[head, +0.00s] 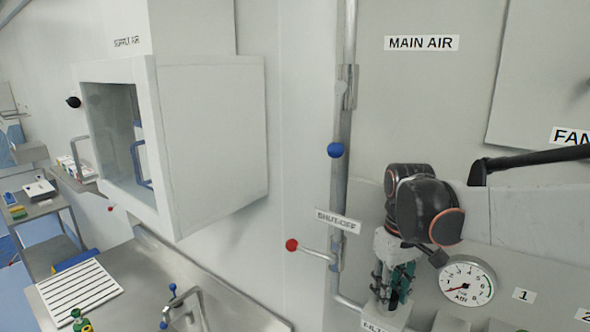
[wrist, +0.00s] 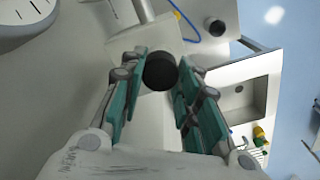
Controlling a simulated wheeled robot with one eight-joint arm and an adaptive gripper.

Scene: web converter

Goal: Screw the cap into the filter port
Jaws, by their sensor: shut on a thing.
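In the wrist view, the black round cap (wrist: 161,71) sits between the teal fingertips of my gripper (wrist: 160,74), which is shut on it. In the head view, my gripper (head: 393,284) points down over a pale block with a partly hidden label, apparently the filter housing (head: 384,324). The fingers hide the cap there. In the wrist view, a pale block (wrist: 125,48) lies behind the cap. The port is hidden, and I cannot tell how deeply the cap sits in it.
A round air gauge (head: 467,282) stands close right of my gripper. A shut-off lever with a red knob (head: 291,245) and a vertical pipe (head: 341,180) are to the left. A sink counter (head: 150,285) and a wall cabinet (head: 210,130) lie farther left.

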